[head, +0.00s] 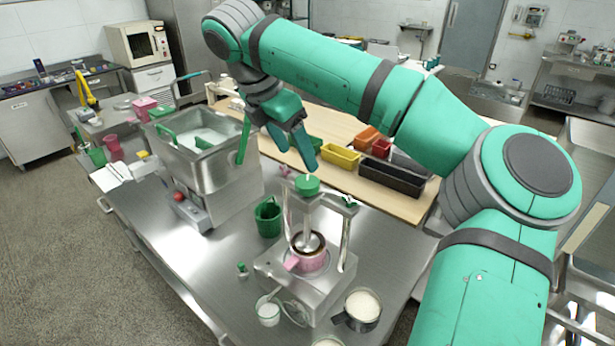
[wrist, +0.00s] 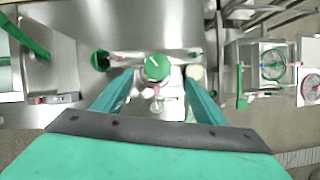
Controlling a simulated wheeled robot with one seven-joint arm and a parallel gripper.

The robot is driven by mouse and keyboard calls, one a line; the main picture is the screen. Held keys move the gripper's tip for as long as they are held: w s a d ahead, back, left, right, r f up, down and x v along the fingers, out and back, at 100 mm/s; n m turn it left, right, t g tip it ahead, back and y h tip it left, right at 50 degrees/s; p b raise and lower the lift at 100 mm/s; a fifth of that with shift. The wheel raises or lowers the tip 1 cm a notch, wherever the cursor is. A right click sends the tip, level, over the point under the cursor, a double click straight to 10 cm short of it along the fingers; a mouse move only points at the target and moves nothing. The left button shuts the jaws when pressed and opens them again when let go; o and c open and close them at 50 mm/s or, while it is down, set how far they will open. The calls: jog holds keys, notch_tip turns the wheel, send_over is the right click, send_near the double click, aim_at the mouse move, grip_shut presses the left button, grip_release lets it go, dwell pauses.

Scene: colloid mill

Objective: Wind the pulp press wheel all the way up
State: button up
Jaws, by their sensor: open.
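The pulp press (head: 345,235) is a steel stand with upright posts and a crossbar on the metal table. Its green wheel (head: 307,185) sits on top at the middle of the crossbar. A pink cup (head: 309,260) stands under the press screw. My gripper (head: 298,158) is open and empty, above the wheel and apart from it, with fingers pointing down. In the wrist view the wheel (wrist: 157,67), with a pale mark on its top, shows between the two fingertips. I cannot tell the exact height gap.
A steel machine with a hopper (head: 202,150) stands to the left. A green container (head: 268,217) is beside the press. A jar (head: 268,310) and a pot of white stuff (head: 361,308) stand in front. Yellow (head: 341,157) and dark bins (head: 392,179) lie behind on a wooden bench.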

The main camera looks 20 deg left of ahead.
aim_at(307, 181)
jog(key=x, duration=0.8)
jog(key=shift+s+a+f, duration=0.15)
jog(key=shift+s+a, duration=0.05)
jog(key=shift+a, duration=0.1)
jog(key=shift+w+d+f, duration=0.15)
jog(key=shift+w+f, duration=0.05)
jog(key=shift+f, duration=0.3)
jog(key=c, duration=1)
